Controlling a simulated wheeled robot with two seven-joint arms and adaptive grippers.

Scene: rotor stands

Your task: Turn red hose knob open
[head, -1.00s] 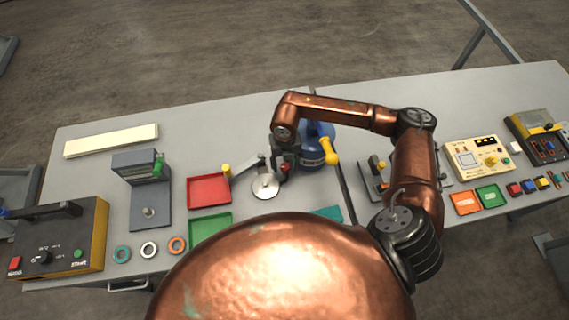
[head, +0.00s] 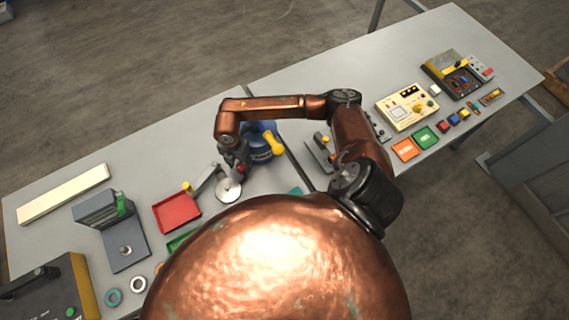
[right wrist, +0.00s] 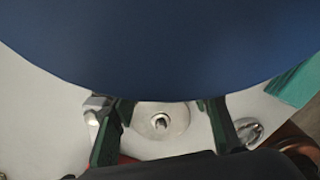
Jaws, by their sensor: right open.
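My right gripper (head: 236,166) is beside a blue rounded tank (head: 262,150) with a yellow handle. A small red part (head: 240,169), likely the red knob, shows at the gripper, partly covered by it. A round metal disc (head: 228,190) lies just in front. In the right wrist view, my right gripper (right wrist: 163,120) has its two dark green fingers apart. A metal disc with a central stud (right wrist: 160,122) shows between them, and the blue tank (right wrist: 160,45) fills the top. I cannot tell whether the fingers touch the knob. My left gripper is not in view.
A red tray (head: 176,212) and a grey stand with a green part (head: 122,243) are to the left. A cream instrument box (head: 407,105) and orange and green trays are to the right. The grey table (head: 160,150) is clear behind the tank.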

